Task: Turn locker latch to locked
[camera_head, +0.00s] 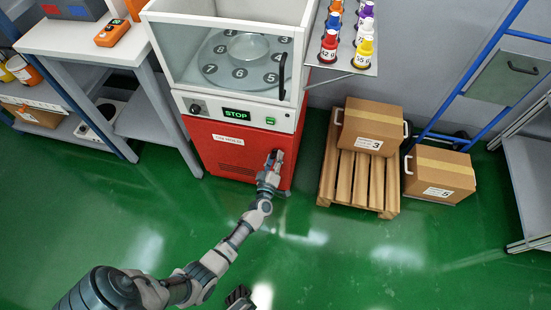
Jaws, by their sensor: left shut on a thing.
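The red locker (222,150) is the lower cabinet under the glass-fronted machine, with a white label (229,139) on its front. My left arm reaches up from the bottom left. My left gripper (276,156) is at the right side of the red front and is shut on what appears to be the locker latch. The gripper covers the latch, so its angle cannot be seen. A dark part of what looks like my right gripper (240,297) shows at the bottom edge. Its fingers cannot be made out.
Above the locker, a panel shows a green STOP display (237,114), under a chamber with a numbered disc (240,62). A white bench (85,42) stands left. A pallet (352,180) with a carton (372,126) stands right, beside another carton (440,173). The green floor in front is clear.

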